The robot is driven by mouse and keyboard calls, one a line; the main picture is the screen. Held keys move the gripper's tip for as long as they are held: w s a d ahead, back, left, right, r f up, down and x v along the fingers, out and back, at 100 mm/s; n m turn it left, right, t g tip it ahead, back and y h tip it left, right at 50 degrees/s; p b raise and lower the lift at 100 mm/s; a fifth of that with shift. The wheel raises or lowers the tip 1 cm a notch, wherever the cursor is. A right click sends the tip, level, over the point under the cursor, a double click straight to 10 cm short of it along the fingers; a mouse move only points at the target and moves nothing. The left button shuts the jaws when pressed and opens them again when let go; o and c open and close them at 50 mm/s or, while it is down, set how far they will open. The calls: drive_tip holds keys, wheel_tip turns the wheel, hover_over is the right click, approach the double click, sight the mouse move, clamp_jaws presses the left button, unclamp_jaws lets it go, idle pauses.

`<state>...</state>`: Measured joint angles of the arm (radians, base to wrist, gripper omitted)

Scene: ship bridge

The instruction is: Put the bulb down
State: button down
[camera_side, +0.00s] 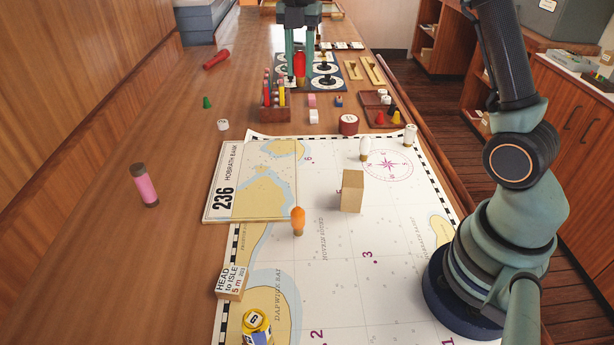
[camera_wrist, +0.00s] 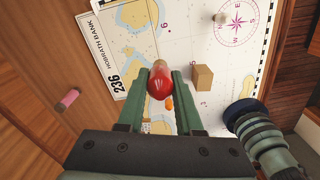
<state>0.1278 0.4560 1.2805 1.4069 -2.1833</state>
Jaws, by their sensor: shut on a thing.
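My gripper (camera_side: 300,79) is shut on a red bulb (camera_side: 300,64) at the far end of the table. In the side view the bulb shows between the two green fingers, in front of a dark panel (camera_side: 340,86) with round white dials. I cannot tell its exact height above the table. In the wrist view the red bulb (camera_wrist: 160,82) is between the fingertips. An orange bulb (camera_side: 298,221) is on the chart (camera_side: 330,262). A white bulb (camera_side: 364,148) stands upright near the chart's far edge.
A wooden block (camera_side: 352,191) stands on the chart. A rack of coloured sticks (camera_side: 275,112), a dark red round box (camera_side: 349,125) and a small tray (camera_side: 373,100) are near the panel. A pink cylinder (camera_side: 145,185) is at left. The wooden table around it is mostly clear.

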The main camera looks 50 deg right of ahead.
drive_tip(key=w+a+f+n, duration=0.15)
drive_tip(key=w+a, duration=0.35)
drive_tip(key=a, duration=0.6)
hover_over(256, 175)
drive_tip(key=shift+n, duration=0.35)
wheel_tip(256, 175, down, 20)
drive_tip(key=shift+r, duration=0.15)
drive_tip(key=c, duration=0.6)
unclamp_jaws()
